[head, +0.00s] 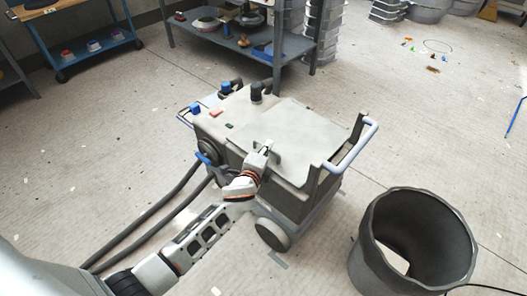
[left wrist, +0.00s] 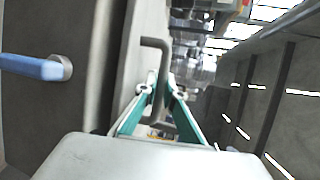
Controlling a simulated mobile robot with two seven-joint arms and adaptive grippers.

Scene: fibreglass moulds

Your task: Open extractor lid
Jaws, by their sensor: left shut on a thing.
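The extractor is a grey wheeled box (head: 230,158) in the middle of the head view. Its lid (head: 310,128) is a pale flat panel that lies on the top of the box, with no clear gap visible. A dark bent handle (left wrist: 153,43) stands out from the lid in the left wrist view. My left gripper (head: 268,150) is at the lid's near edge. In the left wrist view its two green-sided fingers (left wrist: 160,92) are shut on the handle, one on each side. My right gripper is in neither view.
A push bar (head: 358,146) rises at the box's right end. Dark hoses (head: 150,215) run from its left side across the floor. A dark open bin (head: 372,245) stands at the lower right. A shelf (head: 240,50) stands behind. The floor right of the box is mostly clear.

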